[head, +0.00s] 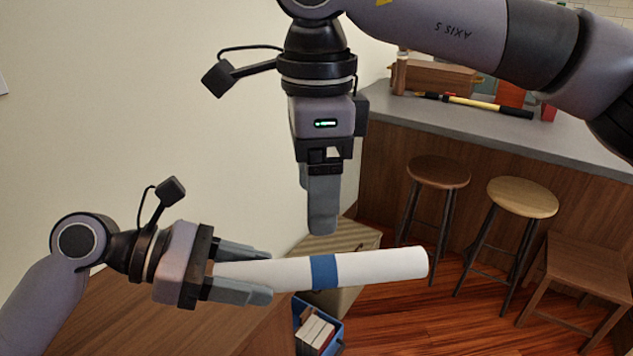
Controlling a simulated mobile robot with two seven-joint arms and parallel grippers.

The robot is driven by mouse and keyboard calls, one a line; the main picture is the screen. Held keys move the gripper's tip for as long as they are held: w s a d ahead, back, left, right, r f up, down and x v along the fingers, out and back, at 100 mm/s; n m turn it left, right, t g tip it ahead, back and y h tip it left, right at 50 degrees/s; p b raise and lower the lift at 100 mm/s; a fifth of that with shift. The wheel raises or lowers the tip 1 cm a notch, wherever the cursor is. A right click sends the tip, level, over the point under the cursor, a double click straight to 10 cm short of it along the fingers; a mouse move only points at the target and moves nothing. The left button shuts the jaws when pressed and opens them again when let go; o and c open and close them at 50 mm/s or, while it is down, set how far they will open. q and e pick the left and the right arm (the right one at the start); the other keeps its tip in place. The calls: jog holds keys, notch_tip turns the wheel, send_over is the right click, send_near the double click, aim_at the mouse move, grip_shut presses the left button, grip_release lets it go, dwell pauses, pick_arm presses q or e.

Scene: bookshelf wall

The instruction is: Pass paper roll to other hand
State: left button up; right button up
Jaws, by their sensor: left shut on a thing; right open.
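The paper roll (375,267) is a long white tube with a blue band around its middle. In the head view it lies nearly level, its free end pointing right. My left gripper (258,272) is shut on the roll's left end, a finger on either side, and holds it in the air. My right gripper (322,228) points straight down above the roll, close to the blue band, with a small gap between its fingertips and the roll. It is open and empty; one finger mostly hides the other from this side.
A grey counter (560,136) runs across the back right, with a yellow-and-black tool (473,103) on it. Two round stools (438,171) (522,197) and a square wooden stool (590,265) stand before it. A blue bin (333,338) with books is below. A pale wall is at left.

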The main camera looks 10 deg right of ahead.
aim_at(317, 259)
notch_tip(317, 259, down, 12)
jog(key=shift+r, duration=0.1)
dwell(0.4)
jog(key=c, duration=1)
pick_arm(q)
jog(key=o, duration=1.2)
jog(key=shift+c, duration=0.2)
pick_arm(e)
jog(key=shift+c, duration=0.5)
pick_arm(q)
jog(key=shift+a, duration=0.1)
